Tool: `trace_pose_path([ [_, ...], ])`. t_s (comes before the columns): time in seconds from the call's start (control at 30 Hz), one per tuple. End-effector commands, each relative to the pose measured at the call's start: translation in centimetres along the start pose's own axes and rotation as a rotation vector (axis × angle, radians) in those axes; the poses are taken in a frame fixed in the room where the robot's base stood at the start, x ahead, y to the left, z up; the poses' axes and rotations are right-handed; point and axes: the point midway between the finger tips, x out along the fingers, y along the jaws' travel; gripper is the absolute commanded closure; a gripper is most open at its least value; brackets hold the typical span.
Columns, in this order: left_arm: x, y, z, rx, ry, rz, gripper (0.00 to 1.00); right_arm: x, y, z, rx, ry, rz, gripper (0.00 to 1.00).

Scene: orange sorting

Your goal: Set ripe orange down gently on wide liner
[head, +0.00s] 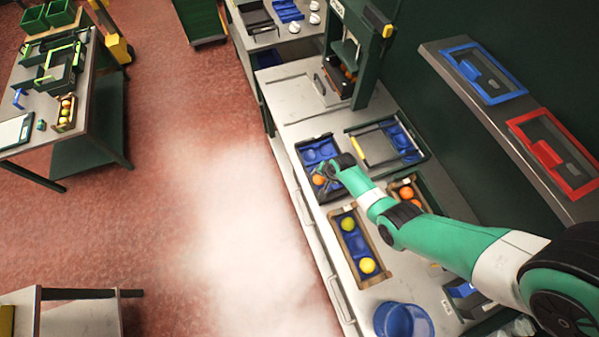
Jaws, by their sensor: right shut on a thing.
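My right gripper (325,173) is shut on a small orange (319,180), partly hidden by the fingers. It holds the orange over the near part of a dark tray with a blue liner (316,153) on the bench. I cannot tell whether the orange touches the liner. A second dark tray with a blue liner (404,143) lies to the right, with a frame across it. Which liner is the wide one is not clear. My left gripper is not in view.
A wooden crate (361,242) with yellow-green and yellow fruit stands nearer. Another crate with oranges (407,192) is partly behind my arm. A blue bowl (402,321) stands at the front. A green press (348,55) stands at the back; a shelf (481,101) overhangs the right.

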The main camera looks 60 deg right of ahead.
Motion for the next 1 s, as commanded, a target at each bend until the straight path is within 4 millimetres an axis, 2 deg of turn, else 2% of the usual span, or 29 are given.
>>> trace_pose_path([
  [0.1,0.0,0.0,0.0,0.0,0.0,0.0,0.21,0.0,1.6,-1.3,0.045,0.013,0.008,0.95],
  [0.2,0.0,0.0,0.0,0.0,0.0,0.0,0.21,0.0,2.1,-2.1,0.065,0.019,0.011,0.95],
  [0.47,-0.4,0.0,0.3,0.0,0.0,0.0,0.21,0.4,2.3,-2.1,0.067,0.02,0.012,0.95],
  [0.67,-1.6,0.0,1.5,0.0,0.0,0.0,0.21,2.0,2.8,-1.8,0.066,0.02,0.012,0.95],
  [1.0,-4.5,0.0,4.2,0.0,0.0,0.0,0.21,5.8,3.9,-1.2,0.066,0.019,0.012,0.95],
])
